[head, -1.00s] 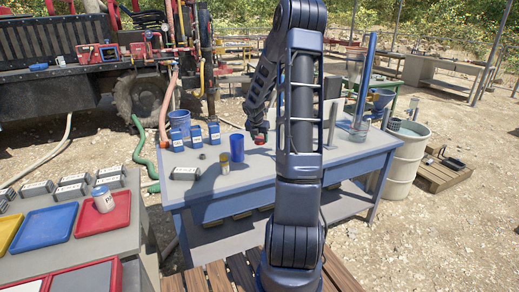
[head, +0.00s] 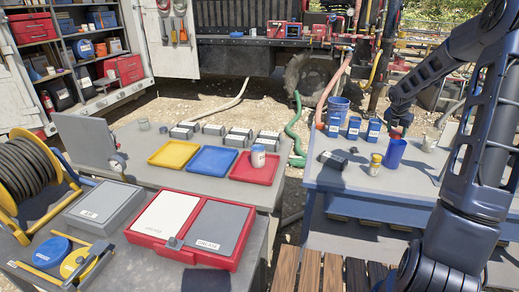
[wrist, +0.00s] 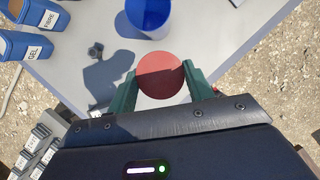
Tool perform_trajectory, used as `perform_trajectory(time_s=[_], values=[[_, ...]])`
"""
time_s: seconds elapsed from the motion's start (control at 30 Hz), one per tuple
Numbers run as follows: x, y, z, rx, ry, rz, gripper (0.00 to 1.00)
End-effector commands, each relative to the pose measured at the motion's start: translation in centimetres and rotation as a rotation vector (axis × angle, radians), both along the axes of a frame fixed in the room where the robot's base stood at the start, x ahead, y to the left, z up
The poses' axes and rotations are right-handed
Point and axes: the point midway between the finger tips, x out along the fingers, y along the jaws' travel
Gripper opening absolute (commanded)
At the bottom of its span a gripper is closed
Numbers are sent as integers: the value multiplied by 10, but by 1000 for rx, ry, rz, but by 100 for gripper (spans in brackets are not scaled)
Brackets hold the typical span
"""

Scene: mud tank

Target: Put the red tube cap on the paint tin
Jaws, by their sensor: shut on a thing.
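The red tube cap (wrist: 160,75) is a round red disc between the green fingers of my gripper (wrist: 162,84) in the wrist view. My gripper is shut on it and holds it above the blue-grey table. In the head view my gripper (head: 396,127) is small at the right, and a bit of the red cap (head: 396,133) shows just above the blue cup.
The blue cup (head: 393,156) and a yellow-topped jar (head: 375,164) stand near my gripper, with several blue labelled bins behind. Blue (head: 212,160) and yellow (head: 174,153) trays lie left of the red tray. A gap separates the two tables. A red case (head: 190,224) lies in front.

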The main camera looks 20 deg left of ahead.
Motion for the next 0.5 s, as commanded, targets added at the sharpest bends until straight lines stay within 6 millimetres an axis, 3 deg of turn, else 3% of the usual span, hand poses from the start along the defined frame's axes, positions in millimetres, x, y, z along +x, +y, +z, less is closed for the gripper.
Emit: perform_trajectory(time_s=[0.03, 0.2, 0.5], values=[[7, 20, 2, 0, -1, 23, 30], [25, 81, 11, -2, -2, 86, 30], [42, 195, 27, -3, -3, 196, 30]])
